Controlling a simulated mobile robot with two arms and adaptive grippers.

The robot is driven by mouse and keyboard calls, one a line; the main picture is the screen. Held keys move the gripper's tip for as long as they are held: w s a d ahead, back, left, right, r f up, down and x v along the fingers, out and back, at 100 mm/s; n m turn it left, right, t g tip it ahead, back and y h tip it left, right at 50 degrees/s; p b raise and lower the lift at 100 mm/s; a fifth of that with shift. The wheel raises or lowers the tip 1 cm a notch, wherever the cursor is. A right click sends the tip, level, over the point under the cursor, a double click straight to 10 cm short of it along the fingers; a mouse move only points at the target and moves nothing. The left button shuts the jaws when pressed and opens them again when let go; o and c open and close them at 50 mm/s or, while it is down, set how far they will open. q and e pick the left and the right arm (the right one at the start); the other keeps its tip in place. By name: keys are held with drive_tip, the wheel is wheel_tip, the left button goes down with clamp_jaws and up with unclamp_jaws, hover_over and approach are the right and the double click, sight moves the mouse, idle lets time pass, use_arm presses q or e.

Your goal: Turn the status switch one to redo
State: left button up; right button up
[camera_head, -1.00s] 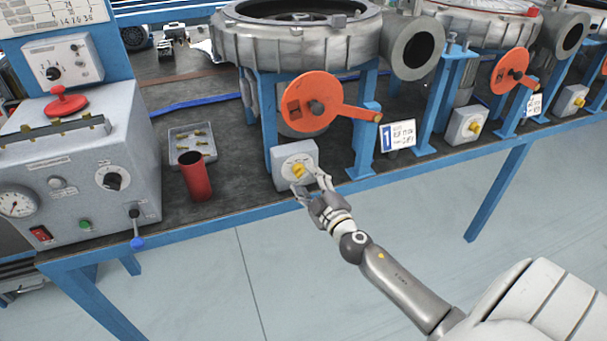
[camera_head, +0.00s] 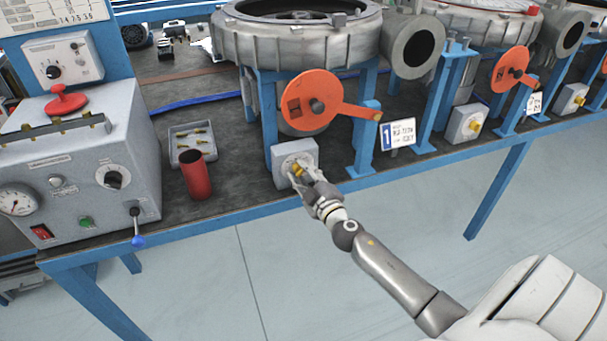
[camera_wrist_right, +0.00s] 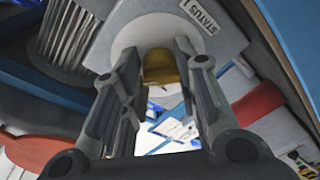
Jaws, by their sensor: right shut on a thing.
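The status switch one is a small grey box (camera_head: 280,155) at the bench's front edge, below the first blower. Its yellow knob (camera_head: 297,170) sits on a pale round dial and is partly covered by my right gripper (camera_head: 302,174). In the right wrist view the "STATUS 1" label (camera_wrist_right: 199,14) shows beside the dial, and the yellow knob (camera_wrist_right: 159,67) lies between the two fingertips of my right gripper (camera_wrist_right: 162,62). The right gripper is shut on the knob. The dial's position words cannot be read. My left gripper is not in view.
An orange disc with a lever (camera_head: 308,104) hangs above the switch box. A red cup (camera_head: 196,177) and a small tray (camera_head: 209,153) stand to its left, beside a grey control box (camera_head: 80,170). A number 1 sign (camera_head: 397,135) stands to its right.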

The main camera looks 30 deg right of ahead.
idle(0.3)
drive_tip(key=n+p, duration=0.1)
drive_tip(key=n, duration=0.2)
drive_tip(key=shift+r+p, duration=0.2)
drive_tip(key=shift+p, duration=0.15)
drive_tip(key=n+p, duration=0.2)
drive_tip(key=n, duration=0.3)
drive_tip(key=shift+g, duration=0.4)
drive_tip(key=n+h+p, duration=0.1)
drive_tip(key=n+p, duration=0.1)
drive_tip(key=n, duration=0.3)
drive_tip(key=shift+r, duration=0.15)
drive_tip(key=shift+a+n+g+p, duration=0.1)
drive_tip(key=shift+n+g+p, duration=0.2)
drive_tip(key=shift+n+p, duration=1)
drive_tip(key=shift+n+b, duration=0.5)
drive_tip(key=shift+n, duration=0.2)
drive_tip(key=o, duration=1)
